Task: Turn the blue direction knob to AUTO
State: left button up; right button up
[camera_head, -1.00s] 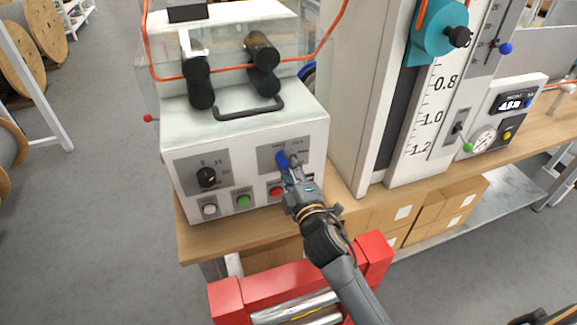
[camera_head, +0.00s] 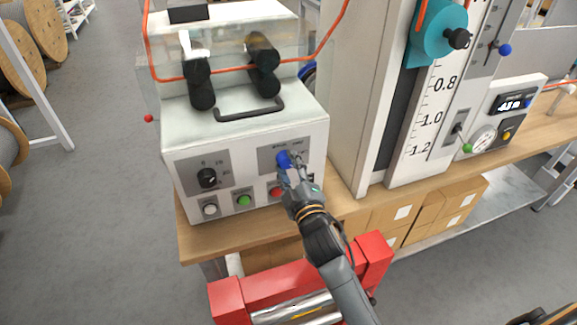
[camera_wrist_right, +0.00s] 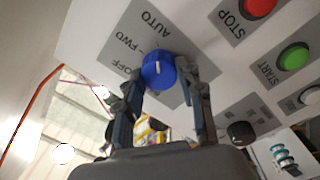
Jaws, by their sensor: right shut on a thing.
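The blue direction knob (camera_head: 284,159) sits on a grey label plate at the upper right of the white machine's front panel. In the right wrist view the blue knob (camera_wrist_right: 158,72) is between my right gripper's two fingers (camera_wrist_right: 165,84), which are shut on its sides. A short white mark shows on the knob's face. The labels OFF, FWD and AUTO (camera_wrist_right: 150,24) are printed around it. The mark points roughly towards the AUTO side, but its exact setting is hard to tell. In the head view my right gripper (camera_head: 290,172) reaches up to the knob. My left gripper is not in view.
Below the knob are red (camera_head: 276,191), green (camera_head: 244,200) and white (camera_head: 210,209) buttons, close to the right gripper. A black knob (camera_head: 207,178) is on the left plate. A tall scale column (camera_head: 350,110) stands to the right. A red frame (camera_head: 290,283) is below.

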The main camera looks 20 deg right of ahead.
jog(key=o, duration=1.2)
jog(key=s, duration=1.2)
jog(key=shift+f, duration=0.2)
jog(key=shift+d, duration=0.1)
